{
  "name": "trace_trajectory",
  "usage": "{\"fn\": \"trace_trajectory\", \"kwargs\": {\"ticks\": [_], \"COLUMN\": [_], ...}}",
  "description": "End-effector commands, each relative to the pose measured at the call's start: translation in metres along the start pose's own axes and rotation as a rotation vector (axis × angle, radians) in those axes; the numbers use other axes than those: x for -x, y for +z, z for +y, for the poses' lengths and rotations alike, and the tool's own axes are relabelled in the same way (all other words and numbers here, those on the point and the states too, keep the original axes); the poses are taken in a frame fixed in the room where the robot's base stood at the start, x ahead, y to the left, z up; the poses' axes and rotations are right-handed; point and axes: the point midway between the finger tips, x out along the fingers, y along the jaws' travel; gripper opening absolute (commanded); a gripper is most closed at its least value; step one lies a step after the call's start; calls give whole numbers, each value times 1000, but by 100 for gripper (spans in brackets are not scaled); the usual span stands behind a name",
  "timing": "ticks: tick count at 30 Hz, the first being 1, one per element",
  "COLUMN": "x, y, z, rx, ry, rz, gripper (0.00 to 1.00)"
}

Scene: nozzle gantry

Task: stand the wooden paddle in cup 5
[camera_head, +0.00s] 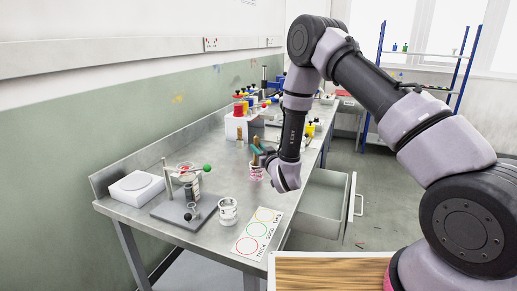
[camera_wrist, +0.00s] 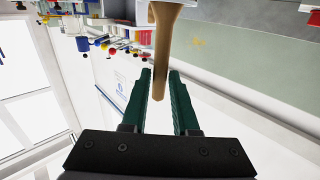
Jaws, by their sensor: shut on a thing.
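My gripper (camera_head: 260,155) has green fingers, which also show in the wrist view (camera_wrist: 160,75). They are shut on the wooden paddle (camera_wrist: 163,40), whose narrow end points back between the fingers; its far end is cut off by the picture edge. In the head view the paddle (camera_head: 256,141) is small and partly hidden by the fingers. A clear cup with pink contents (camera_head: 257,174) stands just below the gripper; I cannot tell whether the paddle touches it. A clear cup with a whitish band (camera_head: 228,211) stands nearer on the bench. No cup number is readable.
A card with coloured rings (camera_head: 257,231) lies at the front. Bottles and a white rack (camera_head: 237,127) stand behind. A drawer (camera_head: 325,205) is open at right.

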Motion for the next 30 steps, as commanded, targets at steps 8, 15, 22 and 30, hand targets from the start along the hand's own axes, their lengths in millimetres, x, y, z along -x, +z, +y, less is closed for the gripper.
{"fn": "trace_trajectory", "kwargs": {"ticks": [8,15,22,30], "x": [0,5,44,93], "y": [0,0,1,1], "z": [0,1,1,1], "rx": [0,0,-1,-1], "ry": [0,1,2,1], "rz": [0,-1,-4,-3], "gripper": [63,63,63,63]}}
